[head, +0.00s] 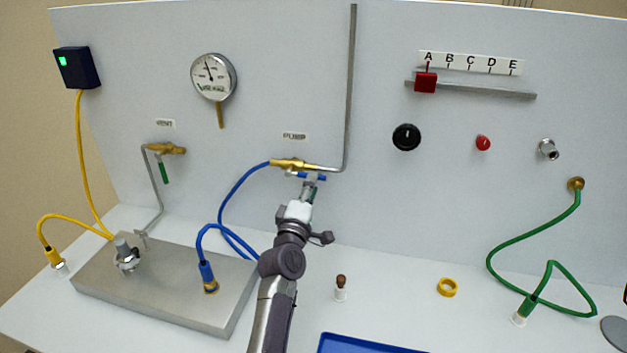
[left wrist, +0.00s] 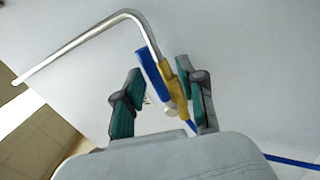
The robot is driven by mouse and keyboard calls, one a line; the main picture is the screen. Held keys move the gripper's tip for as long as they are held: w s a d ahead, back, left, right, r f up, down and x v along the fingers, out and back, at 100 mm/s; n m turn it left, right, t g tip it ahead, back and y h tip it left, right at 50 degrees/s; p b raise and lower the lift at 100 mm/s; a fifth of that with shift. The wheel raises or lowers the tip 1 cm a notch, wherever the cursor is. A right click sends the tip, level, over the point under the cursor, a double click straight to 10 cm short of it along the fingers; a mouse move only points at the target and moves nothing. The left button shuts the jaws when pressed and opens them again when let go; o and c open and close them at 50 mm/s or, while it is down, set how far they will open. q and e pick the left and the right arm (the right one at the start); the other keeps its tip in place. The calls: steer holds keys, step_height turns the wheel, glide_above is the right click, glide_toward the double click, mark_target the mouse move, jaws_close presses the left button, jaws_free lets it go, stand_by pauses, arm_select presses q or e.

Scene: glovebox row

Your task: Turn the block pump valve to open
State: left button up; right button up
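The pump valve (head: 290,163) is a brass body on the white panel, under the PUMP label, between a blue hose and a grey pipe. Its blue handle (head: 318,177) lies roughly level, just below and nearly along the body. My left gripper (head: 311,184) is at the handle, reaching up from below. In the left wrist view, the blue handle (left wrist: 151,72) and brass body (left wrist: 176,84) show between the two spread green-padded fingers (left wrist: 160,82). A gap shows between the left finger and the handle; contact at the right finger is unclear. My right gripper is out of view.
The vent valve (head: 166,149) with a hanging green handle is to the left. A gauge (head: 213,76) is above. A steel block (head: 170,283) with hoses stands at lower left. A blue tray (head: 365,345), yellow ring (head: 447,287) and green hose (head: 500,239) are to the right.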

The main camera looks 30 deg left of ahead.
arm_select(q)
steer(key=v, duration=0.4)
steer(key=shift+s, duration=0.4)
steer(key=shift+d, duration=0.1)
stand_by(0.3)
